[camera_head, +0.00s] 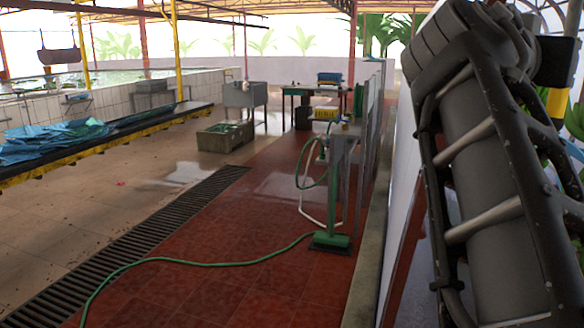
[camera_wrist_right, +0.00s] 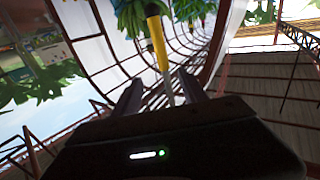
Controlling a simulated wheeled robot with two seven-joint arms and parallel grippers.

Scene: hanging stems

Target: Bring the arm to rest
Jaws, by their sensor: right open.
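My right gripper (camera_wrist_right: 160,93) shows in the right wrist view. Its two fingers stand apart with no object held between them. A yellow pole-like thing (camera_wrist_right: 158,42) and green leaves (camera_wrist_right: 132,16) are seen beyond the fingertips; I cannot tell how far away they are. In the head view my own grey arm, bent upward, fills the right side, and the right gripper's fingers cannot be made out there. My left gripper is in neither view. No hanging stem can be clearly made out.
A white wall (camera_head: 402,150) runs beside my arm. A green hose (camera_head: 205,262) lies across the red tiled floor (camera_head: 265,225). The floor ahead is mostly clear.

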